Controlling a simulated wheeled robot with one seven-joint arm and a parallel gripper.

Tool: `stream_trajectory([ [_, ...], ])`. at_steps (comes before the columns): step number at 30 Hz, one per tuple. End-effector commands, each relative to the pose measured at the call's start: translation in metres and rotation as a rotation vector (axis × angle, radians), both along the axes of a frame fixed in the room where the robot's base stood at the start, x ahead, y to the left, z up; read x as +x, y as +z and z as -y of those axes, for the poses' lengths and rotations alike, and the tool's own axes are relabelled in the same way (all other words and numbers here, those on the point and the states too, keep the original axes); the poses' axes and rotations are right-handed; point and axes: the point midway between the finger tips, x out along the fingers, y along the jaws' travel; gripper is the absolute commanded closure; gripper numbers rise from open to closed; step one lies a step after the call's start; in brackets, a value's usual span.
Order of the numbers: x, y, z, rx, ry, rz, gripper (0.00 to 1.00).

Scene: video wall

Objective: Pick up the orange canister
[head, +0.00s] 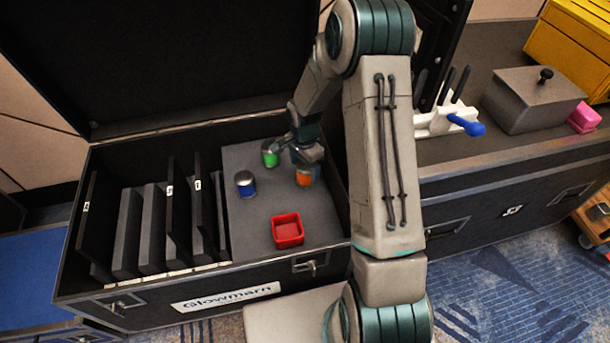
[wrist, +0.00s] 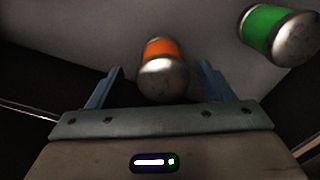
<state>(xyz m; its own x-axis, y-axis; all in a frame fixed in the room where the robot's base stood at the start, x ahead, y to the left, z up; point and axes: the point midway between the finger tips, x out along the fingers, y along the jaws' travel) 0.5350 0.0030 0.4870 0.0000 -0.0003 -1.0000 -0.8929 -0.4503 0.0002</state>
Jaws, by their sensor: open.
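The orange canister (head: 305,176) stands on the grey floor of the black case, partly hidden by my gripper in the head view. In the wrist view the orange canister (wrist: 163,70), with its metal lid, lies between the two blue fingers of my gripper (wrist: 160,85). My gripper is open, with a gap visible on each side of the canister. In the head view my gripper (head: 305,160) is low over the case, right at the canister.
A green canister (head: 270,153) stands close by on the left and also shows in the wrist view (wrist: 280,33). A blue canister (head: 246,184) and a red square container (head: 288,231) share the case floor. Dark upright panels (head: 150,225) fill the case's left part.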

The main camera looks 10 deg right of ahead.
Motion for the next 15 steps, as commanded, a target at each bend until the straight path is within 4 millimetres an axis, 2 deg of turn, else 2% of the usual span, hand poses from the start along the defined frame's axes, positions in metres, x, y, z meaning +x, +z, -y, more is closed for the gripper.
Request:
stream_trajectory([
  [5,0.001,-0.017,0.001,0.001,0.000,-0.003,0.26],
  [10,0.004,-0.044,0.001,0.001,0.000,-0.002,0.26],
  [15,0.004,-0.053,0.001,0.000,0.001,0.000,0.26],
])
